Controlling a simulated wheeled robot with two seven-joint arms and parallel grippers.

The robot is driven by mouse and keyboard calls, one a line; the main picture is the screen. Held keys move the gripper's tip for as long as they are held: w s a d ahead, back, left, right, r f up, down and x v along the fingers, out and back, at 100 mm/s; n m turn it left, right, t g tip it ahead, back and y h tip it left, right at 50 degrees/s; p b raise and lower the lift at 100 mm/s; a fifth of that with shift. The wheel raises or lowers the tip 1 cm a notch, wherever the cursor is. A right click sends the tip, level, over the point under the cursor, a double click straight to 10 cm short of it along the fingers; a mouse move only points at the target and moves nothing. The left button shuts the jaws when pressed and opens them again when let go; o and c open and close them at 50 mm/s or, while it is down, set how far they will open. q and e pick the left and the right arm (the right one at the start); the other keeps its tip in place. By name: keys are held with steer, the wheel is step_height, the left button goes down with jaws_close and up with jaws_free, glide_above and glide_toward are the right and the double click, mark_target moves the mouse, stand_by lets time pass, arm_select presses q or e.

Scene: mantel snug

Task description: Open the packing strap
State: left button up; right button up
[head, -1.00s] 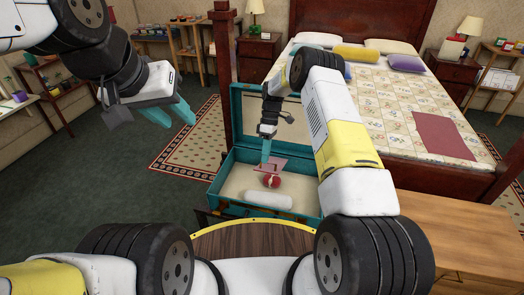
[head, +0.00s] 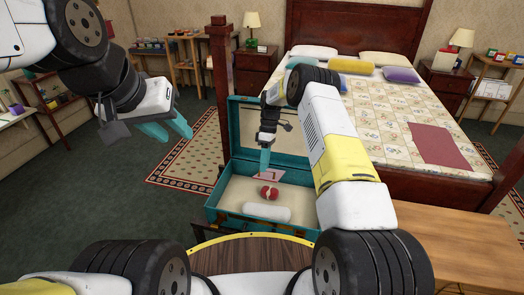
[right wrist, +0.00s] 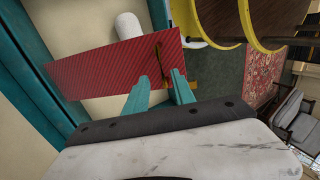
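The teal case (head: 225,213) stands open in front of me, its lid raised at the back. In the right wrist view a wide red striped strap (right wrist: 100,68) with a brass bar (right wrist: 159,52) shows just beyond my right gripper (right wrist: 162,78). Its teal fingertips are apart and overlap the strap's near edge; I cannot tell whether they touch it. In the head view the right gripper (head: 264,170) points down into the case beside a pinkish flat piece (head: 270,174). My left gripper (head: 177,134) is open and empty, left of the case.
A red object (head: 269,193) and a white roll (head: 266,213) lie in the case; the roll also shows in the right wrist view (right wrist: 128,25). The bed (head: 390,120) stands behind, its post (head: 221,80) near the lid. A wooden surface (head: 470,240) is at right. Carpet is free at left.

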steer(key=v, duration=0.7)
steer(key=shift+w+r, duration=0.2)
steer(key=shift+r, duration=0.15)
steer(key=shift+c, duration=0.4)
